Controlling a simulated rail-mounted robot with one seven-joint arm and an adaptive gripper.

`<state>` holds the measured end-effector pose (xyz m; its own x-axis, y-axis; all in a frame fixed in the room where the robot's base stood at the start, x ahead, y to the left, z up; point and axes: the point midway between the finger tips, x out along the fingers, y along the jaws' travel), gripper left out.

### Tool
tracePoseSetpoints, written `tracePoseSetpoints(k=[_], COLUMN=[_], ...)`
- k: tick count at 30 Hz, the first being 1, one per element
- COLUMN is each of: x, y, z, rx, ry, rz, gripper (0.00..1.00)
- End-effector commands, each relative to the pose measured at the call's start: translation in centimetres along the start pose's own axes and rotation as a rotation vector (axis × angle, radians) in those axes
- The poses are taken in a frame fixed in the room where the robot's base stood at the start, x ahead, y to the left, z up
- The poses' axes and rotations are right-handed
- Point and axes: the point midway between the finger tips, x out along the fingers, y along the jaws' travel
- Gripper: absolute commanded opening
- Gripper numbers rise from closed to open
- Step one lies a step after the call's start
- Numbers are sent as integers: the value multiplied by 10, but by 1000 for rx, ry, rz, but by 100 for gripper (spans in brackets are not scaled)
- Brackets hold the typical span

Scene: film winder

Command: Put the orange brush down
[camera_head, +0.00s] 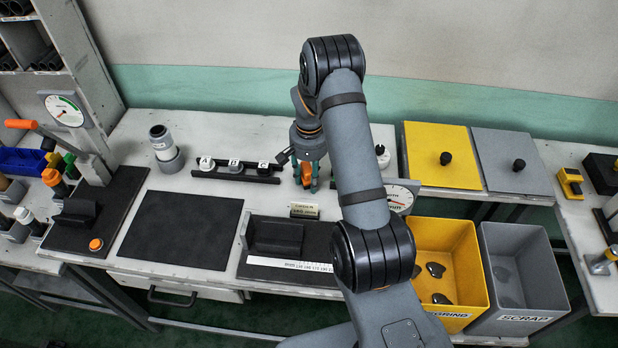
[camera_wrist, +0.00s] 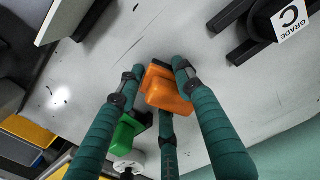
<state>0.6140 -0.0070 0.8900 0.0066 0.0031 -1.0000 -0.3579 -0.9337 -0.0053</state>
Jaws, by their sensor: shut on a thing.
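The orange brush (camera_wrist: 166,90) is between the teal fingers of my gripper (camera_wrist: 165,88) in the wrist view. Its orange top faces the camera, and its lower end is hidden. In the head view my gripper (camera_head: 306,172) is over the white bench, right of the black rack with the A, B and C pieces. The orange brush (camera_head: 307,174) shows between its fingers there. The fingers are closed around the brush. I cannot tell whether the brush touches the bench.
A green block (camera_wrist: 127,130) and a white round piece (camera_wrist: 128,163) lie close to the fingers. The grade C label (camera_wrist: 290,20) is at upper right, on the black rack (camera_head: 236,174). A dial gauge (camera_head: 400,198) and the yellow lid (camera_head: 440,155) are to the right.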

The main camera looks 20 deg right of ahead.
Motion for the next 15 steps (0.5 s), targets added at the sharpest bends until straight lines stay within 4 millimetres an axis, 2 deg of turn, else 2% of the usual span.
tracePoseSetpoints(k=[1,8,9,15], x=[6,13,13,13], y=[0,1,1,1], z=[1,3,4,4], rx=[0,-1,-1,-1], ry=[-3,-8,-9,-10], rz=[1,3,3,4], gripper=[0,0,36,47])
